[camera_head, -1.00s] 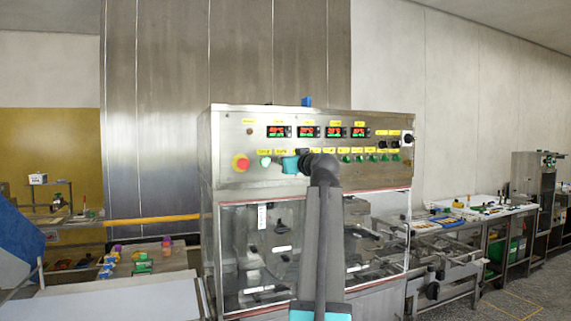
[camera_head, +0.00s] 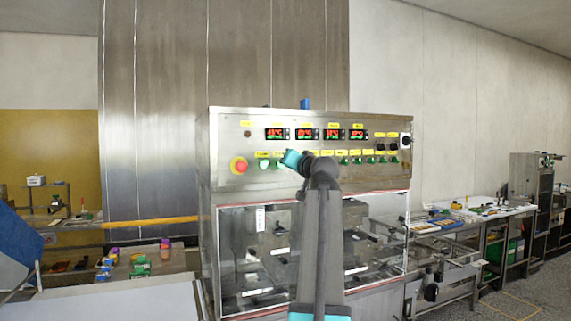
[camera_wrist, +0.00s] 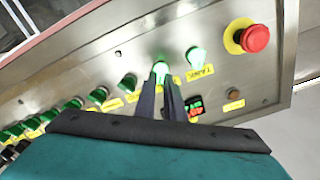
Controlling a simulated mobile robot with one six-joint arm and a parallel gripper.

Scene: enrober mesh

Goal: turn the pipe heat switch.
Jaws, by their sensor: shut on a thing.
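My gripper (camera_wrist: 161,84) is shut on a brightly lit green switch (camera_wrist: 160,68) on the steel control panel. This is the second switch in the row from the red stop button, beside the one labelled TANK (camera_wrist: 195,57). The fingers mostly cover its yellow label, so I cannot read whether it says pipe heat. In the head view the teal wrist of my gripper (camera_head: 292,158) is against the panel (camera_head: 225,140), tilted, and hides the fingertips and the held switch.
A red stop button on a yellow base (camera_wrist: 252,39) sits near the panel's end. Several green switches (camera_wrist: 98,95) continue along the row. Red and green digital displays (camera_head: 306,134) sit above. A glass-fronted cabinet section (camera_head: 255,260) lies below the panel.

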